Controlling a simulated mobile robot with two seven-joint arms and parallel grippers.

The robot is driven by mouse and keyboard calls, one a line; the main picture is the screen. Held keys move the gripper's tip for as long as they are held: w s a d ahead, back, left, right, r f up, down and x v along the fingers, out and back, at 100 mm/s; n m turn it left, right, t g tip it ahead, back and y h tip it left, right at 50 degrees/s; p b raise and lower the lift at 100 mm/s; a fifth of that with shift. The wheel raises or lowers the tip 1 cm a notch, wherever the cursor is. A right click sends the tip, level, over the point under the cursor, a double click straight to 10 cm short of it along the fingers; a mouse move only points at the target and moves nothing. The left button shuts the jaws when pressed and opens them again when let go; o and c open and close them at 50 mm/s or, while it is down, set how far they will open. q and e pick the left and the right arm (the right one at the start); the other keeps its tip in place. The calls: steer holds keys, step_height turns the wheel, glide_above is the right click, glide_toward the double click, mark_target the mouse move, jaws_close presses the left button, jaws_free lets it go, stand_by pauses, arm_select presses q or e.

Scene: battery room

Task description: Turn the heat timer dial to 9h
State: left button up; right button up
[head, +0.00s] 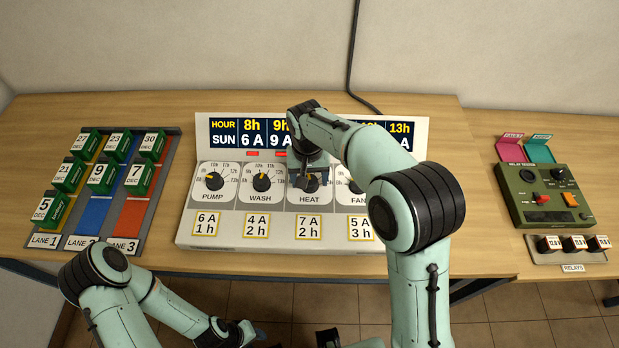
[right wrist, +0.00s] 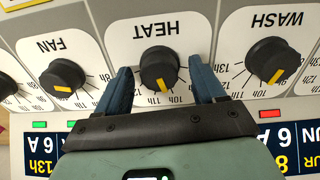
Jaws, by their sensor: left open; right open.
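The heat timer dial (right wrist: 160,68) is a round black knob with a yellow pointer, on a white panel marked HEAT; the right wrist view shows it upside down. Its pointer lies between the 10h and 11h marks. My right gripper (right wrist: 161,72) is open, with one blue finger on each side of the knob and a gap to each. In the head view, my right gripper (head: 310,183) covers most of the HEAT dial, above its label (head: 309,197). My left gripper (head: 246,335) is open and empty, low in front of the table.
The WASH dial (head: 261,182) and PUMP dial (head: 214,181) are left of HEAT. The FAN dial (right wrist: 63,77) is on its other side, partly behind my arm in the head view. A lane rack (head: 174,150) stands left, a green relay box (head: 551,213) right.

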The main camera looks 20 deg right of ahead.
steer(key=shift+f, duration=0.15)
steer(key=c, duration=1.1)
steer(key=shift+o, duration=0.2)
arm_select(q)
steer(key=shift+w+r, duration=0.1)
arm_select(e)
steer(key=shift+n+p, duration=0.3)
steer(key=shift+n, duration=0.8)
arm_select(q)
steer(key=shift+w+r+p, duration=0.35)
steer(key=shift+w+r, duration=0.2)
steer(key=shift+r, duration=0.2)
arm_select(e)
steer(key=shift+n, duration=1.7)
